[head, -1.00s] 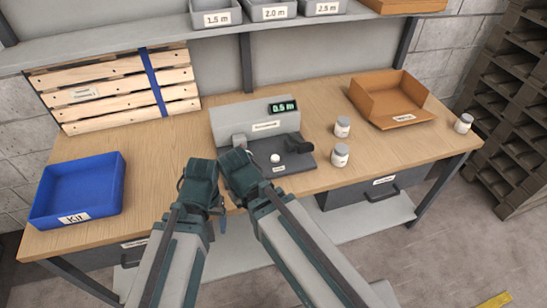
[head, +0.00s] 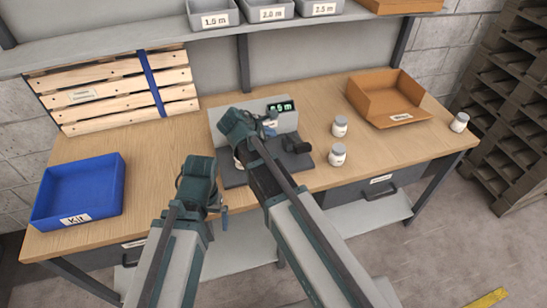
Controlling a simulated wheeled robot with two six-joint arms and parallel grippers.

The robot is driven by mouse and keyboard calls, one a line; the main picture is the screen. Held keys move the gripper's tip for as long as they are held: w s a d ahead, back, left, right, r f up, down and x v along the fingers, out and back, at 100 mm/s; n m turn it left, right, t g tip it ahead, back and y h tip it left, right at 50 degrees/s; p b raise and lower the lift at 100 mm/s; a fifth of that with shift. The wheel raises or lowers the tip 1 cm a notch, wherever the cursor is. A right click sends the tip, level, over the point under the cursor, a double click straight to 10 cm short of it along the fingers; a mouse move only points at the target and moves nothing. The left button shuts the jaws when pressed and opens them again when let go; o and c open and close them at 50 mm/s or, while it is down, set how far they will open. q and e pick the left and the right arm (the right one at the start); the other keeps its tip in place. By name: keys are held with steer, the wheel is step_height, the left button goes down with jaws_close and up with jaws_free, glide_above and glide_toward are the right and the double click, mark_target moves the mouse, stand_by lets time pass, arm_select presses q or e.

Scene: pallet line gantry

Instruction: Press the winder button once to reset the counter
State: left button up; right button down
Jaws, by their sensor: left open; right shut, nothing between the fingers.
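The winder (head: 232,179) is a grey unit with a dark base and an upright panel, standing mid-table. Its green display (head: 281,107) is partly covered and read 0.5 m in the earlier view. A dark knob or crank (head: 298,145) sits at the right of its base. The small white button seen earlier on the base is now hidden behind my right arm. My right gripper (head: 268,127) is shut and empty, over the winder; whether it touches anything cannot be told. My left gripper (head: 217,200) is open and empty, at the table's front edge, left of the winder.
A blue kit tray (head: 75,192) lies at the left. An orange open bin (head: 392,100) stands at the back right. Several white jars (head: 337,155) stand right of the winder. Slatted wood (head: 110,88) leans behind, and a shelf with grey bins (head: 212,17) runs above.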

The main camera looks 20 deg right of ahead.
steer(key=shift+f, duration=0.2)
step_height(320, 180, down, 8)
steer(key=b, duration=0.9)
steer(key=shift+f, duration=0.25)
steer(key=shift+f, duration=0.1)
stand_by(1.3)
steer(key=shift+f+b, duration=0.3)
steer(key=shift+b, duration=0.05)
steer(key=shift+f+b, duration=0.55)
stand_by(0.6)
steer(key=shift+r, duration=0.1)
steer(key=shift+r+p, duration=0.9)
steer(key=shift+p, duration=0.1)
